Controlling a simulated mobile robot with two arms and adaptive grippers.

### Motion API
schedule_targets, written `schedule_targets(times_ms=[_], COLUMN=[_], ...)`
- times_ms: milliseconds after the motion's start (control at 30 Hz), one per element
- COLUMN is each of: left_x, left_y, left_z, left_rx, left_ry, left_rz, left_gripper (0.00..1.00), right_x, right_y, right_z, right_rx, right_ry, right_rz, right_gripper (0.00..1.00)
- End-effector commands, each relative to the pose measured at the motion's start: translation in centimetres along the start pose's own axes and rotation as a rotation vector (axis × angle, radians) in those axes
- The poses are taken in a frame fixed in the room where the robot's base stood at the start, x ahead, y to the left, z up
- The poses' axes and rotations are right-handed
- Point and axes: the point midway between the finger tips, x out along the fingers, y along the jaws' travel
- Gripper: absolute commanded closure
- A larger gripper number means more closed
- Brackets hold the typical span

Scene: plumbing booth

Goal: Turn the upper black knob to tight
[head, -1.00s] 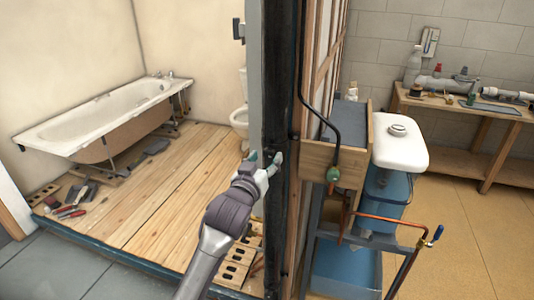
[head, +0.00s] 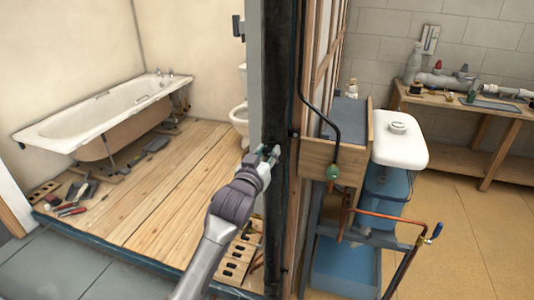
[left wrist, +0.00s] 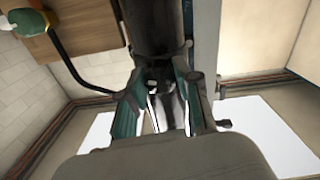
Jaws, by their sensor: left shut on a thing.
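The tall black pipe (head: 281,90) runs up the edge of the wall in the middle of the head view. It also shows at the top centre of the left wrist view (left wrist: 158,25). My left gripper (head: 270,152) is at the pipe, its teal-tipped fingers closed around a small dark part that looks like the upper black knob. In the left wrist view my left gripper (left wrist: 166,78) points at the pipe, with fingers on both sides of that part. The fingers mostly hide the knob, so its turn position cannot be told. My right gripper is not in view.
A wooden box (head: 345,160) with a black hose and green fitting stands right of the pipe. A white cistern (head: 400,145), copper pipe (head: 390,217) and blue tub (head: 345,275) are further right. A bathtub (head: 95,115) and plank floor lie left.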

Motion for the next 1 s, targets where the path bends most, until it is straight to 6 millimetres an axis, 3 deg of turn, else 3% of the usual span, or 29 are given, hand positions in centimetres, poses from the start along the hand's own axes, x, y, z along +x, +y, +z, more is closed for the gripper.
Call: schedule_targets(times_ms=[367,1000], left_x=[0.0,0.0], left_y=[0.0,0.0], left_z=[-0.2,-0.3], left_rx=[0.119,0.700], left_ry=[-0.002,-0.010], left_rz=[0.000,-0.001], left_gripper=[1.00,1.00], right_x=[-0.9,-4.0], right_y=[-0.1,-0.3], right_z=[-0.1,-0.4], right_rx=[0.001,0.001], right_ry=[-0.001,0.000], right_rz=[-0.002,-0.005], right_gripper=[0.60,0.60])
